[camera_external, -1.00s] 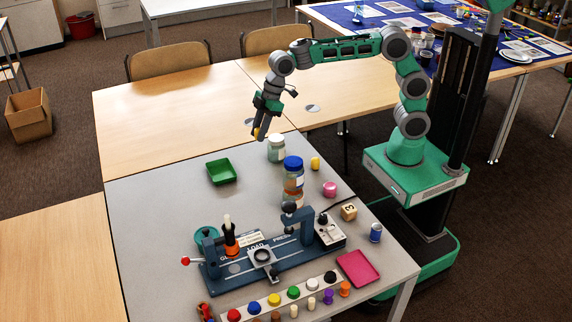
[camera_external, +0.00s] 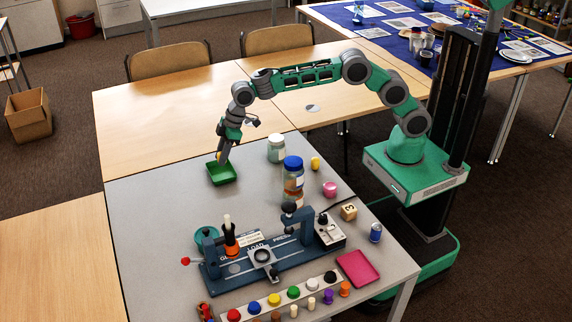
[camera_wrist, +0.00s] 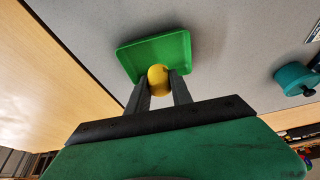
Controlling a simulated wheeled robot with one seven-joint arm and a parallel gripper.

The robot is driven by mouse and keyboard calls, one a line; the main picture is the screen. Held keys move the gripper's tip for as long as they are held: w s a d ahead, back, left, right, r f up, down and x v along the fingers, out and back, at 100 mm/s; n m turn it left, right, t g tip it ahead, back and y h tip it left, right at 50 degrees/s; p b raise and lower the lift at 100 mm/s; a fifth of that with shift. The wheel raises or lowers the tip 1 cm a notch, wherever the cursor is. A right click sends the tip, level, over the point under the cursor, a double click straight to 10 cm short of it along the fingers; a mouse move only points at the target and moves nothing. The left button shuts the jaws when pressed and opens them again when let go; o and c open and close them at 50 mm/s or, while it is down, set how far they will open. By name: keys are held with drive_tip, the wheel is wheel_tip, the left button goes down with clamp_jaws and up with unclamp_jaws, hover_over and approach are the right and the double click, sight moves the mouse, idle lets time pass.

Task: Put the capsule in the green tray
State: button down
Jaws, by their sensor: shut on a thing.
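The capsule (camera_wrist: 158,80) is yellow and rounded. My gripper (camera_wrist: 158,88) is shut on it, with one finger on each side. In the external view my gripper (camera_external: 222,158) is at the far side of the green tray (camera_external: 225,176), and only a small yellow part of the capsule (camera_external: 218,156) shows at the fingertips. In the wrist view the green tray (camera_wrist: 150,48) lies just beyond the capsule and looks empty where it shows. I cannot tell exactly how high the capsule is above the tray.
On the grey table stand a pale jar (camera_external: 277,149), a blue-lidded jar (camera_external: 293,172), a second yellow object (camera_external: 315,163) and a pink pot (camera_external: 329,189). A blue press fixture (camera_external: 270,260) and a pink tray (camera_external: 358,268) are nearer. Grey table left of the green tray is clear.

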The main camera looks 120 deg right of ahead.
drive_tip(key=shift+w+f, duration=0.3)
drive_tip(key=shift+f, duration=0.1)
drive_tip(key=shift+w+d+f, duration=0.1)
drive_tip(key=shift+w+f, duration=0.05)
drive_tip(key=shift+f, duration=1.45)
drive_tip(key=shift+f, duration=0.15)
drive_tip(key=c, duration=1.1)
unclamp_jaws()
drive_tip(key=shift+c, duration=0.2)
